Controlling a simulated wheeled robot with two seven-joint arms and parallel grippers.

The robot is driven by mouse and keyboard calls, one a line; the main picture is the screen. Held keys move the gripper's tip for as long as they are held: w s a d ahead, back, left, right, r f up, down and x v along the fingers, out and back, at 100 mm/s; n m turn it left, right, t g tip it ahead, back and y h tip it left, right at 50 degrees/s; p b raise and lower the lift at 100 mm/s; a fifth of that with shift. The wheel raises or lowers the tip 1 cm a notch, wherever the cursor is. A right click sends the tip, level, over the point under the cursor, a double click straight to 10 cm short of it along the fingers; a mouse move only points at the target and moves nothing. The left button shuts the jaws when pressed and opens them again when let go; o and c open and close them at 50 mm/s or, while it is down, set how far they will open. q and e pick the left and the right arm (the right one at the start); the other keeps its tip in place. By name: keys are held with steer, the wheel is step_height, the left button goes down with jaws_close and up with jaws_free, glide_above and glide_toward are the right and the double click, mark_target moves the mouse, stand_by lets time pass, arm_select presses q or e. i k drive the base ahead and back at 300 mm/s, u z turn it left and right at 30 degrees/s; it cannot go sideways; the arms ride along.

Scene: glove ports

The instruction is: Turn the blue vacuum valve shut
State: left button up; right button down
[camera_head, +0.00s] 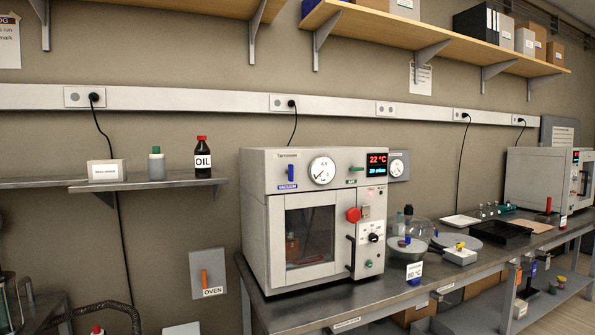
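The blue vacuum valve handle (290,172) is on the upper left of the front of a white vacuum oven (269,235). The handle stands upright, above a blue label (288,187) that seems to read VACUUM. A round dial gauge (322,170) is just right of it. A green valve handle (356,168) lies level further right, above a small green label. A red display (377,162) reads 22 °C. Neither of my grippers is in view, and nothing touches the blue handle.
The oven stands on a grey bench (320,308) with a glass desiccator (409,238) close to its right. A wall shelf (150,182) at the left holds an OIL bottle (202,158). An orange-handled OVEN switch (205,280) is on the wall. The space before the oven front looks clear.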

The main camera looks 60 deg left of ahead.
mark_target(290, 172)
steer(key=u, duration=0.6)
steer(key=i, duration=1.2)
steer(key=u, duration=0.9)
